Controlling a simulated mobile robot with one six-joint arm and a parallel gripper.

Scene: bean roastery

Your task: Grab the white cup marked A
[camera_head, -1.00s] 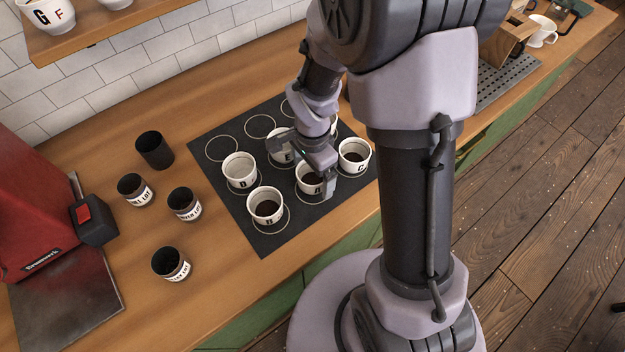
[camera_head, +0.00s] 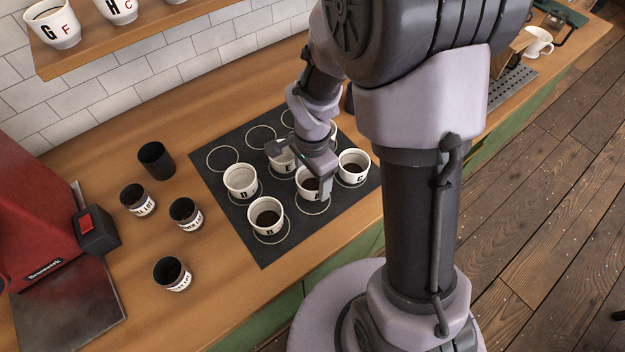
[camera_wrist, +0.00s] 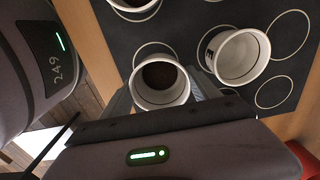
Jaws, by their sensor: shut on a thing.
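The white cup marked A (camera_head: 306,183) is at the front middle of the dark mat, with dark contents inside. My gripper (camera_head: 322,178) is at this cup, and part of the cup is hidden behind it. In the wrist view the cup (camera_wrist: 161,99) sits between the two fingers of my gripper (camera_wrist: 162,92), which are shut on it from both sides. The cup looks upright. I cannot tell whether its base is clear of the mat.
The dark ringed mat (camera_head: 224,188) holds more white lettered cups close by: B (camera_head: 266,217), C (camera_head: 353,167) and D (camera_head: 240,182). Several black canisters (camera_head: 186,213) stand left. A red machine (camera_head: 40,220) is far left. A wooden shelf (camera_head: 100,55) hangs above.

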